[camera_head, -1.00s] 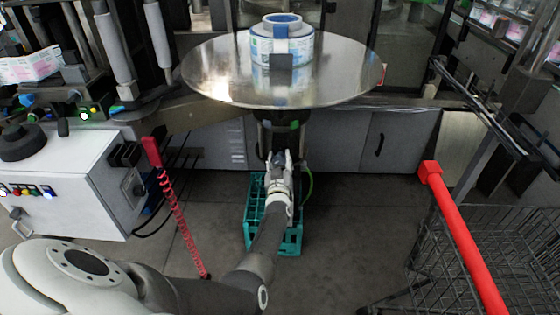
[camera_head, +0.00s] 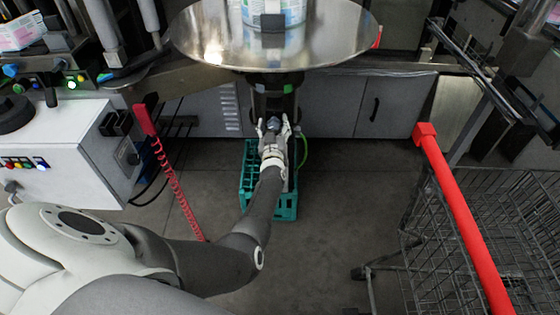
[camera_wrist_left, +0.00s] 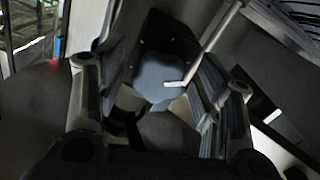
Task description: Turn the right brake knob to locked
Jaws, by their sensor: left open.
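A blue-grey lobed knob (camera_wrist_left: 158,75) sits in front of a dark plate in the left wrist view, between the spread fingers of my left gripper. A thin pale rod (camera_wrist_left: 210,42) crosses the view and ends over the knob's right lower part. My left gripper (camera_head: 272,124) is open, just below the large round metal table (camera_head: 290,50), in front of its dark column (camera_head: 274,95). The fingers stand on both sides of the knob; I cannot tell whether they touch it. Any lock marking on the knob is not readable. My right gripper is out of view.
A teal crate (camera_head: 285,206) stands on the floor under my left arm. A white control box (camera_head: 65,165) with a red coiled cord (camera_head: 172,175) is at left. A wire cart with a red handle (camera_head: 455,210) is at right. Grey cabinets (camera_head: 345,105) stand behind.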

